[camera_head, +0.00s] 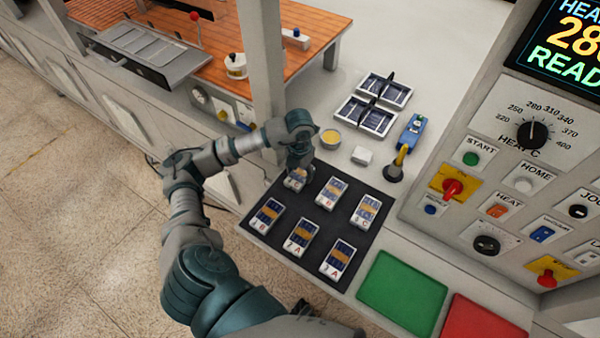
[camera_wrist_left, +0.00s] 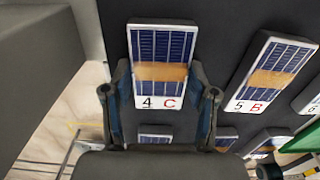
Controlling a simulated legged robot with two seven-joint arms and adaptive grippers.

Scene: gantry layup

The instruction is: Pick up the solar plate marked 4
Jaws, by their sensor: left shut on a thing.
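The solar plate marked 4 C (camera_wrist_left: 160,45) is a small white-edged blue cell panel with a tan band across it. In the left wrist view it sits between the two fingers of my left gripper (camera_wrist_left: 160,92), which is shut on its sides. In the head view the plate (camera_head: 295,182) is at the back left of the black mat (camera_head: 313,222), partly hidden by my left gripper (camera_head: 298,166) above it. I cannot tell whether it touches the mat. My right gripper is not in view.
Several similar plates lie on the mat; the plate marked 5 B (camera_head: 331,193) is just right of plate 4. Green (camera_head: 402,292) and red (camera_head: 482,318) pads lie at the front right. A grey post (camera_head: 262,75) stands close behind my left arm.

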